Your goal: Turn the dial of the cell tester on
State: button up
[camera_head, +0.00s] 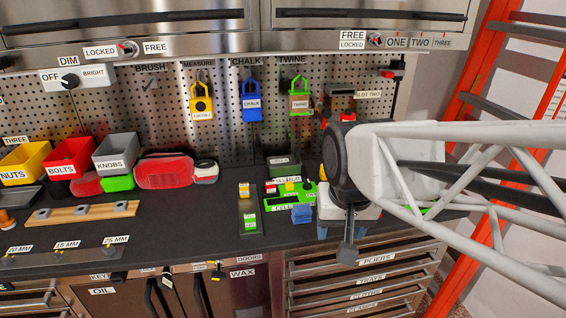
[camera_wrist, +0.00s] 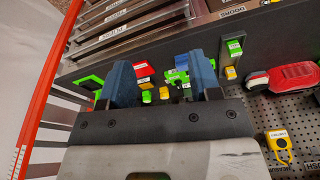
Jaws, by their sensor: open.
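The cell tester (camera_head: 290,202) is a green unit labelled CELL on the dark bench, just left of my gripper in the head view. Small yellow and red parts sit on and behind it, and a blue block stands at its front right. I cannot tell which part is the dial. In the wrist view, green parts that look like the tester (camera_wrist: 177,76) show between my fingers, with small yellow blocks nearby. My gripper (camera_head: 348,247) points down over the bench's front edge, right of the tester. In the wrist view its blue fingers (camera_wrist: 163,80) are apart with nothing held.
A green-and-grey holder (camera_head: 249,215) with a yellow block stands left of the tester. Drawers (camera_head: 370,268) are below the bench edge; a red ladder (camera_head: 480,130) stands right.

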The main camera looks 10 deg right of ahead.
jog(key=w+d+m, duration=0.1)
jog(key=w+m, duration=0.3)
jog(key=w, duration=0.7)
jog(key=m+g, duration=0.2)
jog(key=m, duration=1)
send_over(308, 179)
jog(key=f, duration=0.9)
jog(key=shift+s+a+f, duration=0.15)
jog(key=shift+s+f, duration=0.1)
jog(key=shift+s, duration=0.1)
jog(key=shift+w+f, duration=0.3)
jog(key=shift+f, duration=3.85)
jog(key=c, duration=0.6)
